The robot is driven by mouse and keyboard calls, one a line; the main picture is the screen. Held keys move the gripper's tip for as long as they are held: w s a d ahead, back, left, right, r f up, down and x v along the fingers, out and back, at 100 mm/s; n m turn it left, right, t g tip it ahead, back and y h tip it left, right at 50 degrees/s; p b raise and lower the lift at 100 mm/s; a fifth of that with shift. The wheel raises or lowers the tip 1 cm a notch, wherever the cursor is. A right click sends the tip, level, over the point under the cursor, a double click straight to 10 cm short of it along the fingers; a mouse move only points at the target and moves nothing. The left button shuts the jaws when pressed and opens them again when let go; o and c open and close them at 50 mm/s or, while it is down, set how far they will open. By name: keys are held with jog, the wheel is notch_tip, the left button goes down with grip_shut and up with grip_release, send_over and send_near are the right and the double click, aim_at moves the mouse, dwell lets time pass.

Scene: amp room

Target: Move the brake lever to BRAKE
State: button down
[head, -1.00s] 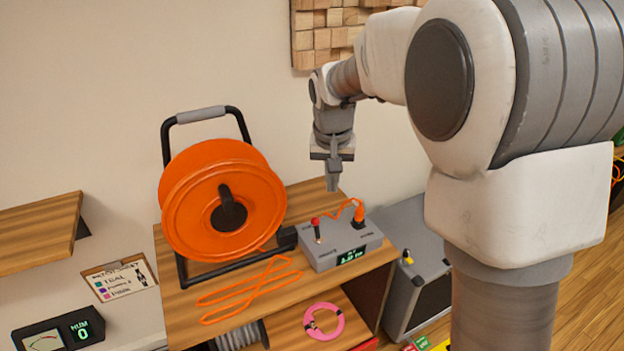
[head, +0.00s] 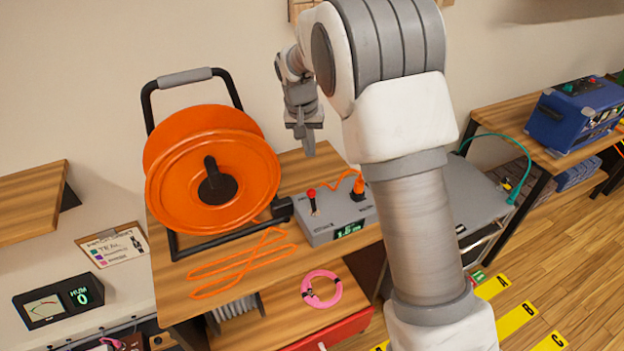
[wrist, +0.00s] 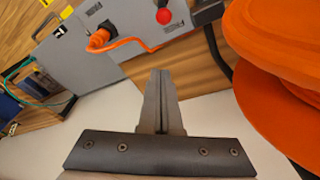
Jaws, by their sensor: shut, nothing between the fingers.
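A small lever with a red knob (head: 311,193) stands on the left part of the top of a grey box (head: 342,234). I take it for the brake lever; the lettering beside it is too small to read. In the wrist view, the red knob (wrist: 163,16) shows at the top, beyond my fingertips. My gripper (head: 309,152) points down, shut and empty, above and behind the box, apart from the lever. My shut fingers also show in the wrist view (wrist: 160,74).
An orange cable reel (head: 212,170) in a black frame stands left of the box. An orange cable plugs into a black-and-orange connector (head: 359,188) right of the lever. Loose orange cable (head: 240,262) lies on the wooden shelf's front. A grey case (head: 478,190) stands to the right.

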aim_at(313, 200)
jog(key=x, duration=0.9)
jog(key=shift+f, duration=0.25)
jog(key=shift+s+f, duration=0.15)
jog(key=shift+s, duration=0.1)
jog(key=shift+s+a, duration=0.15)
jog(key=shift+s, duration=0.7)
jog(key=shift+s+a, duration=0.15)
jog(key=shift+s, duration=0.65)
jog(key=shift+s+b, duration=0.1)
jog(key=shift+b, duration=0.5)
